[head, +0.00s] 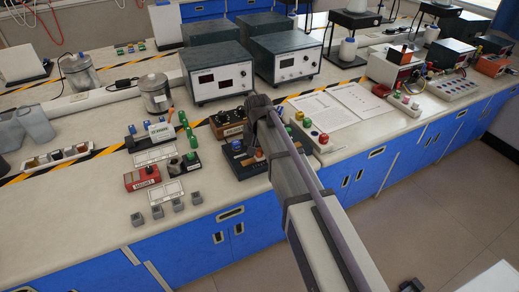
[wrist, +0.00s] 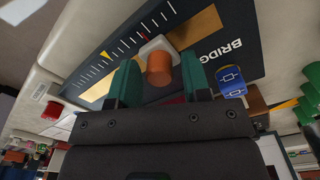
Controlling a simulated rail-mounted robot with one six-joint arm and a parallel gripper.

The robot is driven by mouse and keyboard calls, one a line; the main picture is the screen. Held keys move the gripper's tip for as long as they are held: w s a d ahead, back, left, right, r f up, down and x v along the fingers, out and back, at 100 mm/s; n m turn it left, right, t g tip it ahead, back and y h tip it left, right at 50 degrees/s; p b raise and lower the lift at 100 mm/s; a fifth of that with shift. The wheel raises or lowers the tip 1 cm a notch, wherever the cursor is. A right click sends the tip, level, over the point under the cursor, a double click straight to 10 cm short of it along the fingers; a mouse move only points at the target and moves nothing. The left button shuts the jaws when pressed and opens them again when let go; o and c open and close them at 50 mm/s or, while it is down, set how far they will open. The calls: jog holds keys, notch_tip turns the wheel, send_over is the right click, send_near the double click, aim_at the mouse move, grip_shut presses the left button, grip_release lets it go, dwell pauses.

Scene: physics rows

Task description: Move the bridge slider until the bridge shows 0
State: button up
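The bridge (wrist: 237,20) is a dark board lettered BRIDGE, with a white tick scale and a gold strip. It also shows in the head view (head: 238,161), partly behind my arm. The slider (wrist: 149,46) is a pale block with an upright orange knob (wrist: 159,70) and a small red pointer at the scale. A yellow triangle (wrist: 105,55) marks the scale, left of the red pointer. My gripper (wrist: 158,61) has its two teal fingers apart on either side of the knob, with gaps visible. Its fingertips are hidden in the head view. No numeric reading is legible.
A blue block with a white symbol (wrist: 230,82) stands close to my right finger. A red cap (wrist: 52,110) lies left. Two metered boxes (head: 219,80) stand behind the bridge; a board with coloured knobs (head: 310,135) is at its right. Paper sheets lie farther right.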

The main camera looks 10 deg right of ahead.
aim_at(258, 150)
jog(key=shift+o, duration=0.7)
jog(key=shift+r, duration=0.1)
notch_tip(258, 150, up, 11)
jog(key=p, duration=1)
jog(key=shift+f+p, duration=0.2)
jog(key=shift+p, duration=0.2)
jog(key=s+d, duration=0.4)
jog(key=s, duration=0.6)
jog(key=s+d+n, duration=0.1)
jog(key=s+d, duration=0.3)
jog(key=s, duration=0.6)
jog(key=shift+s+d+n, duration=0.25)
jog(key=shift+s+n, duration=0.05)
jog(key=shift+s, duration=0.1)
